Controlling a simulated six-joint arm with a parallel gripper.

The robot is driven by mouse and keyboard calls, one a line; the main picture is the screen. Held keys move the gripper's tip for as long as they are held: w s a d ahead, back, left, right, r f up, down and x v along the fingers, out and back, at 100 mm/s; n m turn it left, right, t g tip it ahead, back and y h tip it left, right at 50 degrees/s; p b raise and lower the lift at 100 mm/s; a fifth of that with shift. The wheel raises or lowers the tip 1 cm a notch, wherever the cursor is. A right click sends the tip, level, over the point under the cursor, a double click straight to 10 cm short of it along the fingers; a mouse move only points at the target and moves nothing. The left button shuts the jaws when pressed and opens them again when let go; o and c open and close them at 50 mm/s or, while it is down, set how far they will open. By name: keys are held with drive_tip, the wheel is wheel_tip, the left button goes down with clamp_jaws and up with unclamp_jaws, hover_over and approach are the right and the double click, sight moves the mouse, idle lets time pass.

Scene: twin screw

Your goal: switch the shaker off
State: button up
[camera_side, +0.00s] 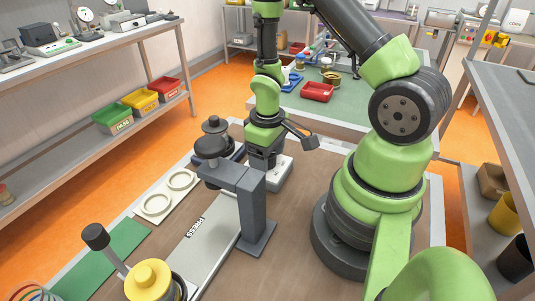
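A low white device (281,176) sits on the brown bench behind the grey post; it may be the shaker, but much of it is hidden and I see no switch on it. My gripper (264,158) points down over this device. The grey post hides part of the gripper's lower end, and its fingertips do not show clearly. I cannot tell whether it touches the device or whether it is open or shut.
A grey post (252,205) with a black round head (213,146) stands close left of my gripper. A plate marked PRESS (203,244), a white two-ring holder (166,194), a green mat (106,262) and a yellow-topped part (148,279) lie left and in front.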

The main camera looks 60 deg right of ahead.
wheel_tip(320, 180, up, 10)
drive_tip(key=shift+f, duration=0.1)
idle(0.6)
drive_tip(key=shift+a+r, duration=0.1)
drive_tip(key=shift+r, duration=0.15)
drive_tip(key=s+a+r+m+t+y, duration=0.1)
drive_tip(key=s+a+r+t, duration=0.2)
drive_tip(key=r, duration=0.5)
drive_tip(key=s+a+r+m+t+y, duration=0.1)
drive_tip(key=s+a+r+m+t, duration=0.1)
drive_tip(key=s+a+r+t, duration=0.2)
drive_tip(key=s+a+r, duration=0.1)
drive_tip(key=a+r, duration=0.2)
drive_tip(key=r, duration=0.2)
drive_tip(key=shift+r, duration=0.25)
